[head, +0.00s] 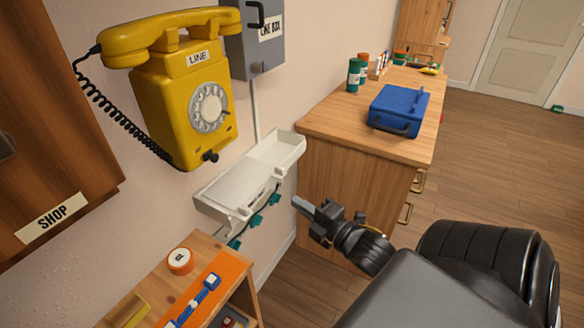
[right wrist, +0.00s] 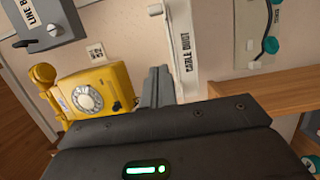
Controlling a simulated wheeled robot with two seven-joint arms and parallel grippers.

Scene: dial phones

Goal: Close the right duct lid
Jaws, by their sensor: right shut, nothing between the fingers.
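The white cable duct (head: 235,188) is fixed low on the wall below the yellow phone in the head view. It looks like a shallow open trough, with pale flaps at its front and teal pieces (head: 256,219) along its lower edge. I cannot tell exactly how far the right lid is open. In the right wrist view, a white strip labelled CABLE DUCT (right wrist: 190,62) stands just right of my fingers. My right gripper (head: 297,202) is shut and empty, just right of the duct's front, apparently not touching it. My left gripper is not in view.
A yellow dial phone (head: 183,90) and a grey line box (head: 256,45) hang above the duct. A wooden cabinet (head: 345,190) with a blue case (head: 398,108) stands to the right. A low wooden shelf (head: 205,262) with an orange mat is in front. Open floor lies at right.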

